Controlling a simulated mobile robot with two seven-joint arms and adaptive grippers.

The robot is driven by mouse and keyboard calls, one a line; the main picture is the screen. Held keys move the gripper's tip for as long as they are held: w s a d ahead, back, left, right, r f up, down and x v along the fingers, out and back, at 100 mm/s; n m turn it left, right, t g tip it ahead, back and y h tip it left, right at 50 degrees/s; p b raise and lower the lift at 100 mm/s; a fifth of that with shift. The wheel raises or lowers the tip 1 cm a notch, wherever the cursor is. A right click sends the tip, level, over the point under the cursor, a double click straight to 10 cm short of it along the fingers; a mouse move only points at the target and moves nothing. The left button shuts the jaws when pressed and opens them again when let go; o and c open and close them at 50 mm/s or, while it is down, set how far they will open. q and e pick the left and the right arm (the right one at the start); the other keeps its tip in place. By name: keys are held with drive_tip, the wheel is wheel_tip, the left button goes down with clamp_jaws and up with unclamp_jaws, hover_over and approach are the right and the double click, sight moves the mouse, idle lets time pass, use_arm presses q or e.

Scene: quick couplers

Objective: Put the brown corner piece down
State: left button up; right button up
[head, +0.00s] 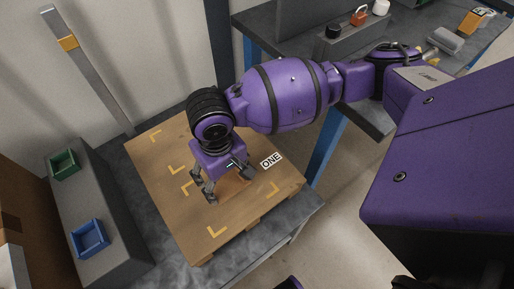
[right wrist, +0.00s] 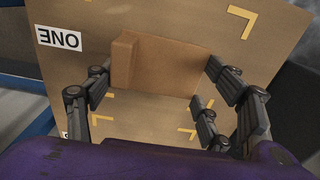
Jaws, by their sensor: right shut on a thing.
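The brown corner piece (right wrist: 160,62) is between the fingers of my right gripper (right wrist: 155,82) in the right wrist view. It is a plain brown block with a raised left side. In the head view my right gripper (head: 230,187) points down over the wooden board (head: 160,160), shut on the piece (head: 232,186), which is mostly hidden by the fingers. The piece is low over the board or on it; I cannot tell whether it touches. Yellow corner marks surround that area. My left gripper is not in view.
A label reading ONE (head: 271,160) is on the board beside the gripper. A grey stand (head: 88,205) at the left holds a green bin (head: 65,164) and a blue bin (head: 89,237). Another grey table (head: 290,22) with small parts stands at the back right.

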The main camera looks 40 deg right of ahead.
sight(226, 181)
drive_tip(key=o, duration=1.3)
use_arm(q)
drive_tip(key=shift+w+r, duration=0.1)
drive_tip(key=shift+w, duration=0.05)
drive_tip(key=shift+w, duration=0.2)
use_arm(e)
drive_tip(key=shift+w, duration=0.1)
use_arm(q)
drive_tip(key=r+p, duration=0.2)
drive_tip(key=p, duration=0.1)
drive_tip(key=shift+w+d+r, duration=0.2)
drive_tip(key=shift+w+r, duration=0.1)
use_arm(e)
wheel_tip(226, 181, up, 12)
drive_tip(key=shift+r, duration=0.15)
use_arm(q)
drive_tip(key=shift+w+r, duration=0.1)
use_arm(e)
drive_tip(key=shift+a, duration=0.1)
